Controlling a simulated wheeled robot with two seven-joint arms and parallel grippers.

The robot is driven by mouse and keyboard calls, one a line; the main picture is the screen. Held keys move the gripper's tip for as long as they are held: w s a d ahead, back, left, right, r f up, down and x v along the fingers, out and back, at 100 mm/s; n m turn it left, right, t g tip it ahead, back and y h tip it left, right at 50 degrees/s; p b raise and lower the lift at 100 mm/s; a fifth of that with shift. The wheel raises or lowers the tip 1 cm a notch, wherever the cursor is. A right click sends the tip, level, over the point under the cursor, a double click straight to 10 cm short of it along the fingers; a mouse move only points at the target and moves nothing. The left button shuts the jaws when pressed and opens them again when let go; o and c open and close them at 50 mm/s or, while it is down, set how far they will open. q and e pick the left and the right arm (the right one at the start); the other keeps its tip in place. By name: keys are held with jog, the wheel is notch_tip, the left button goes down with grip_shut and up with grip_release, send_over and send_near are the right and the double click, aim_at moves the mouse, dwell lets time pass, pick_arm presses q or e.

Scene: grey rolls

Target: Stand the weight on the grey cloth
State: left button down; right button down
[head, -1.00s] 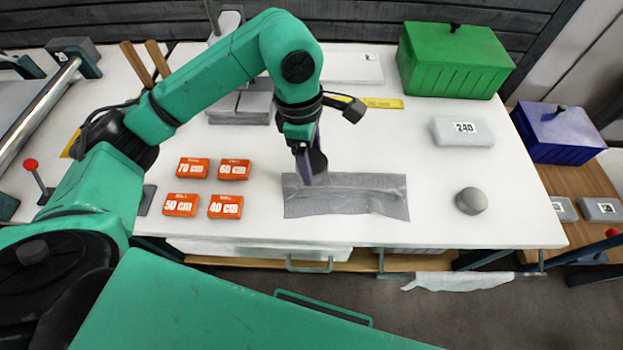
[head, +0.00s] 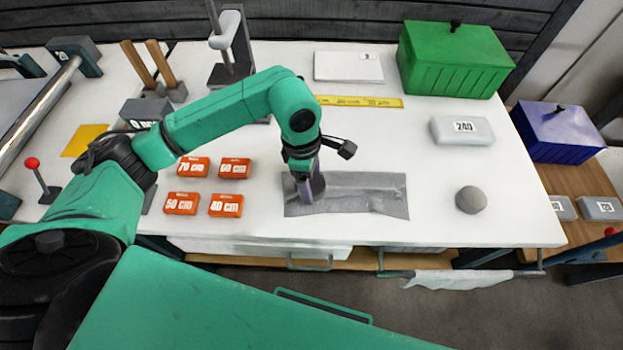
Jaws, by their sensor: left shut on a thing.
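The grey cloth (head: 368,192) lies flat and a little wrinkled near the front of the white table in the head view. My left gripper (head: 308,190) points down at the left end of the cloth. My right gripper is not in view.
Several orange cards (head: 182,203) lie left of the cloth. A round grey object (head: 471,200) sits to its right. The table between cloth and strip is clear.

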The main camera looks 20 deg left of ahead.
pick_arm(q)
jog(key=shift+f, duration=0.25)
grip_release()
jog(key=shift+r, duration=0.3)
jog(key=shift+r+p, duration=0.7)
jog(key=shift+p, duration=0.2)
jog(key=shift+a+r+b, duration=0.1)
jog(key=shift+r+b, duration=0.35)
jog(key=shift+b, duration=0.25)
notch_tip(320, 180, up, 10)
jog(key=a+b, duration=0.1)
jog(key=shift+r, duration=0.15)
jog(key=shift+a, duration=0.1)
